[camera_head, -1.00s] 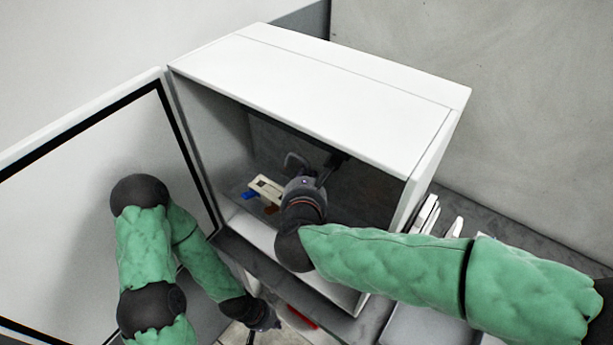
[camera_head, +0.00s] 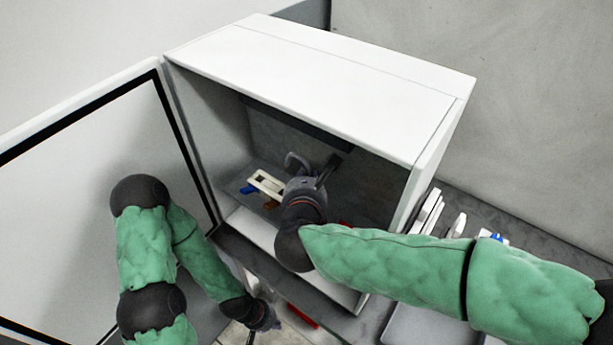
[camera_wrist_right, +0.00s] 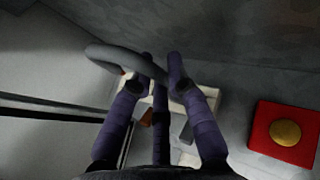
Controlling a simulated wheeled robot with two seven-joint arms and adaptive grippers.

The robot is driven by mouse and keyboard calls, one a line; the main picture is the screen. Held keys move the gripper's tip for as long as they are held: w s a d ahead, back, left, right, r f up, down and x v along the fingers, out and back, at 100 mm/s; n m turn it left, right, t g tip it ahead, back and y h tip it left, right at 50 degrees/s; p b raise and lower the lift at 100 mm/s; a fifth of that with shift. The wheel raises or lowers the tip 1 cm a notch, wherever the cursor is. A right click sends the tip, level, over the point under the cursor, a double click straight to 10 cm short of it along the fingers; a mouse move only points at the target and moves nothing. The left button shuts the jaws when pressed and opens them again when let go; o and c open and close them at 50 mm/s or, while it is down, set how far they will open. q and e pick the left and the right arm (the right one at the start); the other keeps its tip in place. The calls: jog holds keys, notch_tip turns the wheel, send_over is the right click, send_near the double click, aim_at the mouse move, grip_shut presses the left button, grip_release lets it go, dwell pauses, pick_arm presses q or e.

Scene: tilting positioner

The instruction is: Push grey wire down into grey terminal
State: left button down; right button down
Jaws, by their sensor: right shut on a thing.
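The grey wire (camera_wrist_right: 112,56) shows as a thick curved loop in the right wrist view. It also shows in the head view (camera_head: 294,160) beside my right gripper. My right gripper (camera_wrist_right: 156,72) is inside the cabinet, shut on the grey wire near its end. A cream terminal block (camera_head: 267,184) lies just left of the gripper in the head view. In the wrist view the block (camera_wrist_right: 182,98) is partly hidden behind the fingers, and I cannot tell whether the wire's end touches the grey terminal. My left gripper (camera_head: 262,325) hangs low outside the cabinet; its fingers are unclear.
The white cabinet (camera_head: 320,75) surrounds my right gripper on top and sides. Its open door (camera_head: 75,190) stands at the left. A blue piece (camera_head: 249,189) and a brown piece (camera_wrist_right: 147,117) sit by the block. A red block with a gold button (camera_wrist_right: 285,132) is at the right.

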jog(key=shift+f+b, duration=0.8)
jog(key=c, duration=1.1)
grip_release()
jog(key=shift+s, duration=0.15)
jog(key=v, duration=1.1)
jog(key=shift+s+r, duration=0.25)
jog(key=shift+s, duration=0.1)
